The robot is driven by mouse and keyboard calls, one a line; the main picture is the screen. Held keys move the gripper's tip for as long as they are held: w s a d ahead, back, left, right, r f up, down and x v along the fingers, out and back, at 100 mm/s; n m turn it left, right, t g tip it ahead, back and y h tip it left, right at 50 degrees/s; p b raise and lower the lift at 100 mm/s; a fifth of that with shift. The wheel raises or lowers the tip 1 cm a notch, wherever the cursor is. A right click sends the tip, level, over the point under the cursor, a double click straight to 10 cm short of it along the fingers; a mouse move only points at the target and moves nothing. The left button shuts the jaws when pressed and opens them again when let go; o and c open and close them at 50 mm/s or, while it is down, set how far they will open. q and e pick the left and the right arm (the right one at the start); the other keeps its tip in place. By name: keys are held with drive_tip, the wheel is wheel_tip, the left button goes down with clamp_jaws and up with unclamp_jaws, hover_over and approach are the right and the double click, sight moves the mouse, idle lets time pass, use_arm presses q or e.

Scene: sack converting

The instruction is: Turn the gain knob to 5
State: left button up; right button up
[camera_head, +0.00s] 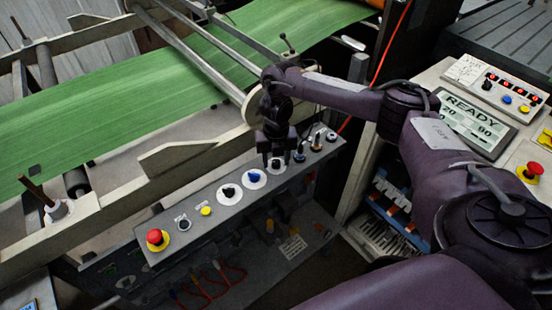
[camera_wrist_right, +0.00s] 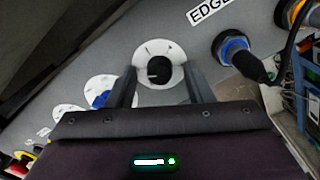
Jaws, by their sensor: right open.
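My right gripper (camera_head: 277,161) points down over the right part of the grey control panel (camera_head: 225,208). In the right wrist view its two fingers (camera_wrist_right: 160,68) are apart, one on each side of a black knob (camera_wrist_right: 158,72) on a white dial with tick marks. The fingers appear clear of the knob, and its pointer direction is hard to read. The same dial (camera_head: 277,171) is partly hidden by the gripper in the head view. I cannot read a gain label. A blue knob (camera_head: 254,177) and a black knob (camera_head: 228,194) on white dials sit to its left.
A red stop button (camera_head: 157,238) and yellow button (camera_head: 206,211) are at the panel's left. Green sheet (camera_head: 150,75) runs behind. A READY screen (camera_head: 472,122) is right.

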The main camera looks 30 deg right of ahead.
drive_tip(key=c, duration=1)
